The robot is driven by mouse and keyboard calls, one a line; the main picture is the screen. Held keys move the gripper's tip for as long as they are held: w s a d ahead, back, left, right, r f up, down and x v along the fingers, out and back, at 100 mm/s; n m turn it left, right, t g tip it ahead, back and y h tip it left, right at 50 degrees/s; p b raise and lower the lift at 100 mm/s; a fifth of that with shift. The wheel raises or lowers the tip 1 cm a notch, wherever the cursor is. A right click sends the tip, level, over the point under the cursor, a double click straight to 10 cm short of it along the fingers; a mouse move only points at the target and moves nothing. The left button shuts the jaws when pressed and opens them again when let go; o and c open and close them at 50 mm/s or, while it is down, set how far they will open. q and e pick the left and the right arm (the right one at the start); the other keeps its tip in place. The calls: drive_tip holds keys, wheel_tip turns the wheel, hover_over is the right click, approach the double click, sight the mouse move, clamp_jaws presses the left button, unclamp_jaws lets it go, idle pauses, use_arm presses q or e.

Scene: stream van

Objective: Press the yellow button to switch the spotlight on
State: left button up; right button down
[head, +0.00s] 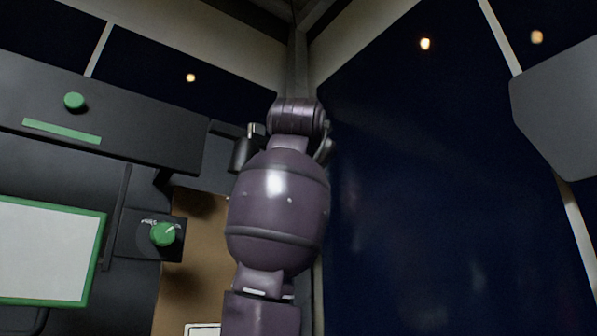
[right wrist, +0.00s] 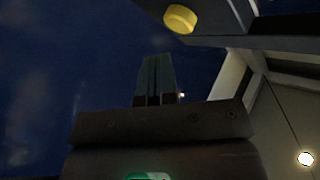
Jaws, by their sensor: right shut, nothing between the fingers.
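The yellow button (right wrist: 180,18) shows in the right wrist view near the top, a round knob on the side of a dark panel (right wrist: 222,20). My right gripper (right wrist: 158,62) is in the lower middle of that view, with its fingers together and nothing between them. The button lies beyond the fingertips and slightly right, with a visible gap. In the head view my purple right arm (head: 278,210) rises in the middle and hides what is behind it. The yellow button and the spotlight cannot be made out there. My left gripper is not in view.
In the head view, a dark panel at left carries a green button (head: 74,101) and a green strip (head: 62,131). Below are a green-framed screen (head: 45,250) and a green knob (head: 163,234). A grey panel (head: 560,110) juts in at right. Dark windows (head: 430,180) fill the right side.

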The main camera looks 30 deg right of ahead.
drive_tip(key=s+b, duration=0.1)
drive_tip(key=s, duration=0.3)
drive_tip(key=shift+s+d+b, duration=0.15)
drive_tip(key=shift+b, duration=0.15)
idle(0.5)
